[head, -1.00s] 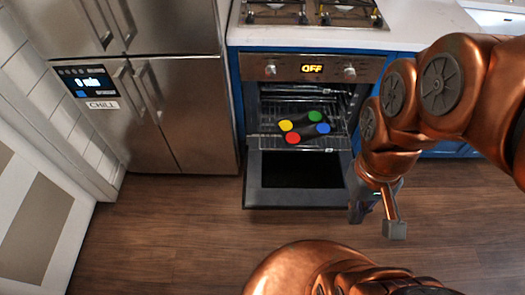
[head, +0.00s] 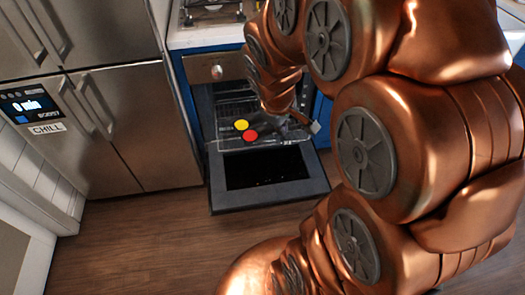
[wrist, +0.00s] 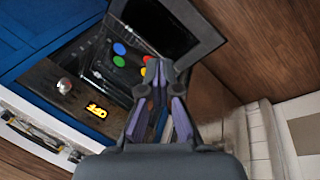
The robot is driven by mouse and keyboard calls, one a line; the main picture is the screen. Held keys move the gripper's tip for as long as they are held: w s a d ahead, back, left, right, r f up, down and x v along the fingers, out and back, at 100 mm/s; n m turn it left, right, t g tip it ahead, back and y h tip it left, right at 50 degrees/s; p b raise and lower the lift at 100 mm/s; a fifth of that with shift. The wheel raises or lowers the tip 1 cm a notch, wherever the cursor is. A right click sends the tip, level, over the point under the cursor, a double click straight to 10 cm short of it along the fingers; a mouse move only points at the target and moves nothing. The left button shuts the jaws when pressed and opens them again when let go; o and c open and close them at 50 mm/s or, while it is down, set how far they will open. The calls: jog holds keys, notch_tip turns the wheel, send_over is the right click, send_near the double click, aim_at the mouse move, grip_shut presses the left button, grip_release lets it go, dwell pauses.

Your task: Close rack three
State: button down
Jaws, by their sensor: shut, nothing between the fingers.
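The oven (head: 205,72) has its door (head: 225,197) folded down and open. A wire rack (head: 290,142) sticks out of the oven cavity over the door; I cannot read a rack number. A dark item with coloured discs lies on it, with a yellow disc (head: 241,124) and a red disc (head: 250,135) showing. The wrist view also shows a blue disc (wrist: 119,48) and a green disc (wrist: 119,61). My gripper (wrist: 168,72) is shut and empty, close to the rack's front. Contact cannot be told. In the head view my arm hides part of the rack.
The steel fridge (head: 115,125) stands left of the oven with its doors shut. The oven display (wrist: 97,106) reads OFF. The wooden floor (head: 130,240) in front of the oven is clear. A stovetop (head: 210,12) is above the oven.

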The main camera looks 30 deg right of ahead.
jog(key=w+d+f+n+t+b, duration=0.3)
jog(key=w+d+f+n+b, duration=0.2)
jog(key=w+d+f, duration=0.5)
jog(key=w+d+f+n+t+b, duration=0.35)
jog(key=w+d+f, duration=0.35)
jog(key=f, duration=0.4)
jog(key=n+t+y+b, duration=0.4)
jog(key=n+y+b, duration=0.3)
jog(key=b, duration=0.1)
send_near(257, 143)
jog(key=s+d, duration=0.3)
jog(key=s, duration=0.1)
jog(key=s+a+f+n+t+y+b, duration=0.2)
jog(key=s+t, duration=0.1)
jog(key=s, duration=0.1)
jog(key=shift+w+d+b+x, duration=0.15)
jog(key=shift+d+b+x, duration=0.2)
jog(key=shift+x, duration=1.85)
jog(key=shift+w+d+b+x, duration=0.2)
jog(key=shift+d+x, duration=0.25)
jog(key=shift+x, duration=1.75)
jog(key=shift+w+d+b+x, duration=0.1)
jog(key=shift+d+b+x, duration=0.25)
jog(key=shift+x, duration=1.85)
